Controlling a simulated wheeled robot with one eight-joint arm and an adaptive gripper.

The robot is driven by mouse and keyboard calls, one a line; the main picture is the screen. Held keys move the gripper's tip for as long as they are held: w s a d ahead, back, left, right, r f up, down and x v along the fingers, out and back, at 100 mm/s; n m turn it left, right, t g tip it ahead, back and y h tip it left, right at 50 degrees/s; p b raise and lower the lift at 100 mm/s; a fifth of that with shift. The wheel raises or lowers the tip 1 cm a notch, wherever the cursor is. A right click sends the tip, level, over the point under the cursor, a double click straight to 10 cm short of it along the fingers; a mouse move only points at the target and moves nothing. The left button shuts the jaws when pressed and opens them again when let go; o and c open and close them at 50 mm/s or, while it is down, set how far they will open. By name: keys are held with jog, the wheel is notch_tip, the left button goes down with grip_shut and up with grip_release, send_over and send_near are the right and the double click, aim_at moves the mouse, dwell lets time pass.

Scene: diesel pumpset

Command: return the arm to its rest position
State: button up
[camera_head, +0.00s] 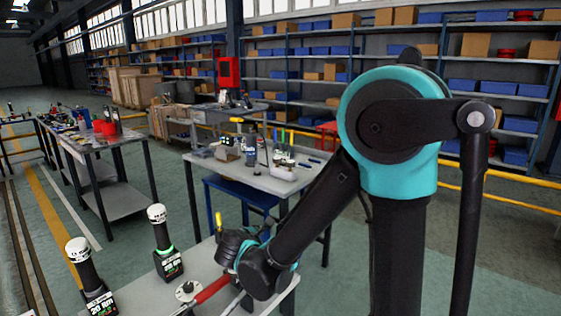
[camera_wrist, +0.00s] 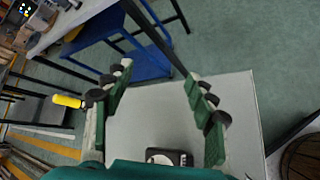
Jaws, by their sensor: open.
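My gripper (camera_wrist: 160,78) shows in the wrist view, with two green and black fingers spread wide apart and nothing between them. Beyond the fingers lie a pale tabletop and the floor. In the head view my teal and black arm reaches down and left from its large upper joint, and its wrist is low over the near table (camera_head: 205,262). The fingers are not clear in the head view. A yellow handle shows beside the left finger in the wrist view (camera_wrist: 68,101); I cannot tell whether it touches.
Two black tools with white caps, a left one (camera_head: 90,278) and a right one (camera_head: 166,243), stand on the near table. A red-handled tool (camera_head: 212,290) lies close to my wrist. A cluttered workbench (camera_head: 235,168) stands behind. Open floor lies left of the near table.

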jog(key=s+d+f+m+g, duration=0.2)
jog(key=d+m, duration=0.3)
jog(key=d, duration=0.4)
jog(key=s+d+f+m+g, duration=0.2)
jog(key=s+d+m+g, duration=0.1)
jog(key=d+m, duration=0.4)
jog(key=s+d+f+m+g+y, duration=0.2)
jog(key=s+d+f+m+y, duration=0.1)
jog(key=s+d+m, duration=0.5)
jog(key=shift+s+d+f+m, duration=0.25)
jog(key=shift+s+f+m, duration=0.2)
jog(key=shift+s+m, duration=1.05)
jog(key=shift+w+m, duration=0.3)
jog(key=shift+w, duration=0.05)
jog(key=shift+c, duration=0.3)
